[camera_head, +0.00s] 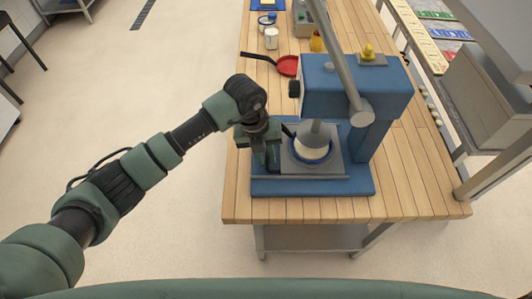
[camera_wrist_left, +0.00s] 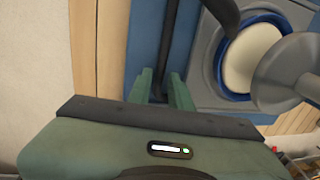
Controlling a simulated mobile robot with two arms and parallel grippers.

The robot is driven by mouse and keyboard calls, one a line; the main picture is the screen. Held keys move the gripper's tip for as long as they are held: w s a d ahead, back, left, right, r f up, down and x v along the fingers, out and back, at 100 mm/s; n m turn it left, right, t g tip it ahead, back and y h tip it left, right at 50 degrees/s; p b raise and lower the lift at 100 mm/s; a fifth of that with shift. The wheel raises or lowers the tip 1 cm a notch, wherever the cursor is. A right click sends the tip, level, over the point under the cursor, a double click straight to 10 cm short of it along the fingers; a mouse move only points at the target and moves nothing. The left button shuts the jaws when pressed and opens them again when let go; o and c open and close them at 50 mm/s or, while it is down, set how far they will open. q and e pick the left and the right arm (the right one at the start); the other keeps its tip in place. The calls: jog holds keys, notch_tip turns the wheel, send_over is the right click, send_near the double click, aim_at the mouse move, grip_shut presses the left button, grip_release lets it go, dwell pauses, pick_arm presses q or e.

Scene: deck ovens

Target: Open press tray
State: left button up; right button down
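The blue press (camera_head: 335,95) stands on the wooden table, with a long grey lever (camera_head: 340,55) rising from its side. Its grey tray plate (camera_head: 330,175) sits low on the blue base, with pale dough in a round blue-rimmed dish (camera_head: 313,148) under the grey press head. My left gripper (camera_head: 265,158) is at the left edge of the tray, pointing down. In the left wrist view its two green fingers (camera_wrist_left: 160,88) stand apart, with a dark bar (camera_wrist_left: 178,40) running between or just beyond them; contact cannot be told. My right gripper is not in view.
A red pan (camera_head: 287,66) with a dark handle, a white cup (camera_head: 271,38) and a grey container (camera_head: 305,18) stand farther back on the table. A metal rack (camera_head: 490,165) is at the right.

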pick_arm(q)
grip_shut()
jog(key=shift+r, duration=0.1)
dwell(1.3)
